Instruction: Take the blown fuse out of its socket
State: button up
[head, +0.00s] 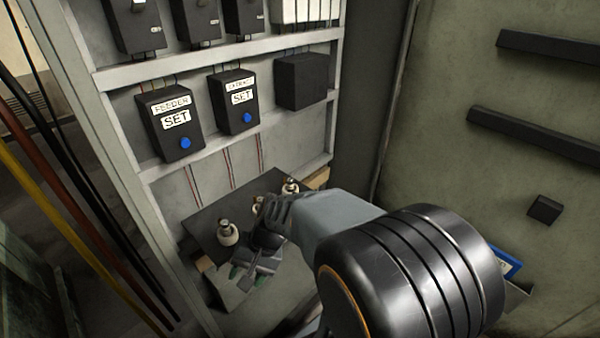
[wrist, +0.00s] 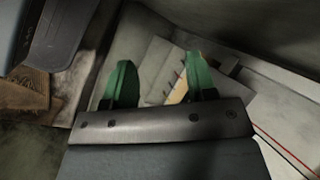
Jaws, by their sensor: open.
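A dark fuse board (head: 205,222) sits low in the cabinet in the head view. A left fuse in its pale round socket (head: 227,234) stands on it. A middle one (head: 258,204) is partly hidden by my wrist, and a right one (head: 290,187) stands near the board's back right. I cannot tell which fuse is blown. My gripper (head: 248,275) is in front of and below the board, its green fingertips pointing down and left. In the wrist view my gripper (wrist: 160,82) is open with nothing held between the fingers; no fuse is clearly visible there.
Two black boxes marked SET, a left one (head: 170,122) and a right one (head: 234,101), hang above the board beside a plain dark box (head: 302,80). Thick cables (head: 75,190) run down the left. A cabinet door (head: 480,170) with dark bars stands at right.

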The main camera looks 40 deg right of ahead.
jog(key=w+d+r+m+t+y+p, duration=0.2)
jog(key=w+r+m+t+y+p, duration=0.3)
jog(key=m, duration=0.3)
jog(key=m+t+h+p, duration=0.7)
jog(key=m+h+p, duration=0.45)
jog(key=m, duration=1.05)
send_near(292, 182)
jog(key=shift+h, duration=0.35)
jog(key=x, duration=0.1)
jog(key=b+x, duration=0.1)
jog(key=x, duration=0.2)
jog(key=shift+w+a+f, duration=0.2)
jog(key=shift+w+a, duration=0.15)
jog(key=shift+b+x, duration=0.3)
jog(key=shift+x, duration=2.95)
jog(key=shift+d, duration=0.15)
jog(key=shift+c, duration=0.3)
